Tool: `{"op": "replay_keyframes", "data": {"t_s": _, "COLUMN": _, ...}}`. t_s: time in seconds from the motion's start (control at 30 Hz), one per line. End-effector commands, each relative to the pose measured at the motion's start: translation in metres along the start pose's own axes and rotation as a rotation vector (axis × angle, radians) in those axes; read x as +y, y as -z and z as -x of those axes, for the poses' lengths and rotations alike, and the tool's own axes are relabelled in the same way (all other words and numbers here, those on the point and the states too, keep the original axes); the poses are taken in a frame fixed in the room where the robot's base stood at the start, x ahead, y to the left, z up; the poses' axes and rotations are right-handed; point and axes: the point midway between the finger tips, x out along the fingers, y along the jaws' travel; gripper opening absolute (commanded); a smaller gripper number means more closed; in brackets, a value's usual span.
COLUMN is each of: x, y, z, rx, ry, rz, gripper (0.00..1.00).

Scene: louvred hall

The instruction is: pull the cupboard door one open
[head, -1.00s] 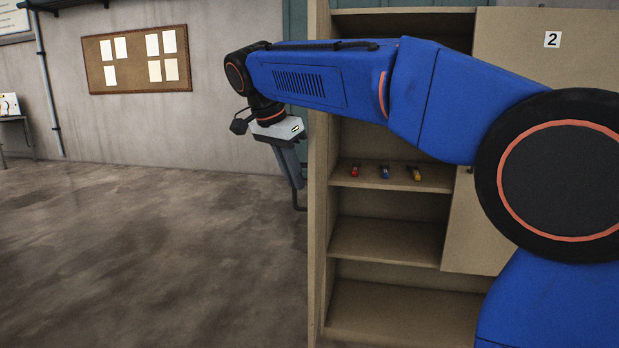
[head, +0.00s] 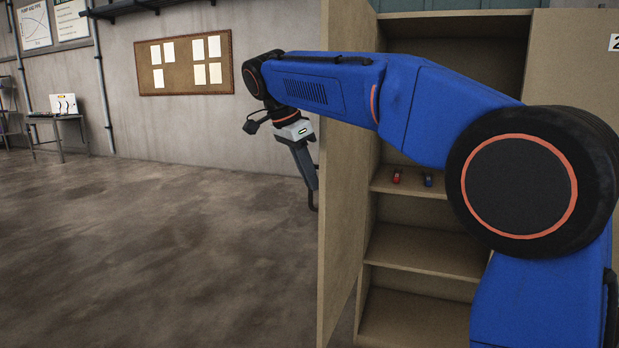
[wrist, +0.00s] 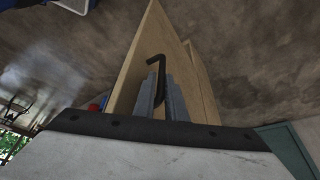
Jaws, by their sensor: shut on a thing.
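Cupboard door one (head: 342,170) is a tan wooden panel standing swung out at the left of the cupboard, its inner face towards the head camera. My gripper (head: 312,192) is beyond the door's free edge, on its outer side. In the wrist view my gripper (wrist: 165,98) is shut on the black bar handle (wrist: 157,66) of the door (wrist: 136,62). In the head view only a bit of the dark handle (head: 314,206) shows below the fingers. The door's hinge side is partly hidden behind my arm.
The open cupboard (head: 425,249) has shelves with a red item (head: 397,177) and a blue item (head: 428,180). The door marked 2 (head: 575,75) looks closed. Open floor (head: 150,240) lies to the left. A small table (head: 58,118) stands by the far wall.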

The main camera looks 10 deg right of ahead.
Motion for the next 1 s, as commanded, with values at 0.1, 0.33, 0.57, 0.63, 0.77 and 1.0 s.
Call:
{"op": "replay_keyframes", "data": {"t_s": 0.1, "x": -0.0022, "y": 0.0069, "z": 0.0002, "rx": 0.01, "ry": 0.008, "rz": -0.008, "gripper": 0.23}}
{"op": "replay_keyframes", "data": {"t_s": 0.33, "x": -0.0013, "y": 0.005, "z": 0.0003, "rx": 0.008, "ry": 0.006, "rz": -0.005, "gripper": 0.28}}
{"op": "replay_keyframes", "data": {"t_s": 0.57, "x": -0.0008, "y": 0.0037, "z": 0.0002, "rx": 0.007, "ry": 0.004, "rz": -0.003, "gripper": 0.28}}
{"op": "replay_keyframes", "data": {"t_s": 0.63, "x": -0.0007, "y": 0.0034, "z": 0.0001, "rx": 0.006, "ry": 0.003, "rz": -0.003, "gripper": 0.28}}
{"op": "replay_keyframes", "data": {"t_s": 0.77, "x": -0.0005, "y": 0.0029, "z": 0.0001, "rx": 0.006, "ry": 0.003, "rz": -0.002, "gripper": 0.28}}
{"op": "replay_keyframes", "data": {"t_s": 1.0, "x": 0.0019, "y": 0.0069, "z": 0.0027, "rx": 0.005, "ry": 0.002, "rz": -0.003, "gripper": 0.28}}
